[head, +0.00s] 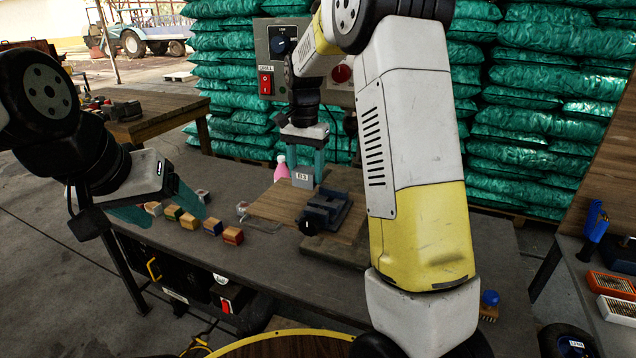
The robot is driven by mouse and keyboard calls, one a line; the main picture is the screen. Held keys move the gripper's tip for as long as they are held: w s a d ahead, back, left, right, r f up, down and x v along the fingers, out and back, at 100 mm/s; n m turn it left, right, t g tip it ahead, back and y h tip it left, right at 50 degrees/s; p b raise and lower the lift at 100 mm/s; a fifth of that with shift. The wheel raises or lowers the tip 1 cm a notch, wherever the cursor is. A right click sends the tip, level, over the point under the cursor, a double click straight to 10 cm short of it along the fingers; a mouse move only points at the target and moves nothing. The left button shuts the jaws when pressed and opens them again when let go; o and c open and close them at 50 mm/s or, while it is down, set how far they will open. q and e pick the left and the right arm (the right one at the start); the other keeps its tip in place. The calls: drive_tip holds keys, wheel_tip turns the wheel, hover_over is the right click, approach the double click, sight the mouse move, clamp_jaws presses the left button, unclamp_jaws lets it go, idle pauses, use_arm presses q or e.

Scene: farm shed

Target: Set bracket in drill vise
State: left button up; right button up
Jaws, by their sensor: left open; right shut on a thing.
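A grey bracket (302,180) marked B3 is between the teal fingers of my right gripper (303,168), which is shut on it. My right gripper points down and holds the bracket above the wooden board, behind and a little left of the drill vise. The dark blue vise (328,209) sits on the board in the middle of the bench; the bracket appears apart from it. My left gripper (163,208) is open and empty over the bench's left end. My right forearm hides the area right of the vise.
Several small coloured blocks (187,221) stand in a row on the bench (270,270) at left. A pink bottle (280,169) stands behind the board. A drill control box (265,60) with a red switch is at the back. A side table (590,290) holds brushes at right.

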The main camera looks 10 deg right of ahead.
sight(329, 188)
drive_tip(key=d, duration=0.1)
drive_tip(key=s+d, duration=0.1)
drive_tip(key=d, duration=0.1)
drive_tip(key=s+d, duration=0.1)
drive_tip(key=shift+s+d+f, duration=0.2)
drive_tip(key=shift+f, duration=0.05)
drive_tip(key=f, duration=0.1)
drive_tip(key=d+f, duration=0.1)
drive_tip(key=shift+s+f, duration=0.3)
drive_tip(key=shift+s, duration=0.05)
drive_tip(key=shift+w+f, duration=0.1)
drive_tip(key=shift+f, duration=0.4)
drive_tip(key=shift+f, duration=0.15)
drive_tip(key=o, duration=1.5)
drive_tip(key=shift+c, duration=0.2)
